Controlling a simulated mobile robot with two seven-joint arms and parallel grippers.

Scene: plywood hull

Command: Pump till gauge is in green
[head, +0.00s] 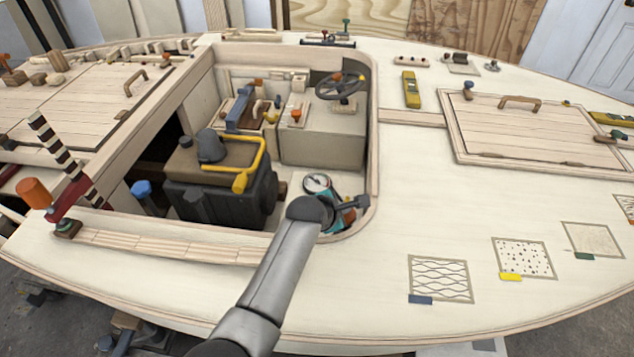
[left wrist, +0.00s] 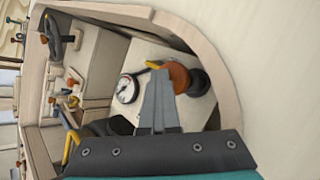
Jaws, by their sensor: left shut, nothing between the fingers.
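The pump's round gauge (head: 317,183) has a white face and stands in the right front corner of the open cockpit. It also shows in the left wrist view (left wrist: 127,88), with a dark needle; I cannot make out which zone it points at. An orange part (left wrist: 180,77) with a dark round end (left wrist: 198,82) lies just beyond my left gripper (left wrist: 157,73). The gripper is shut and empty, its tips overlapping the orange part in view; I cannot tell whether they touch. In the head view my wrist hides most of the pump. My right gripper is not in view.
The cockpit's wooden rim (head: 374,130) curves closely around the pump corner. A dark engine (head: 220,190) with a yellow pipe (head: 250,170) stands to the left. A steering wheel (head: 340,86) is behind.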

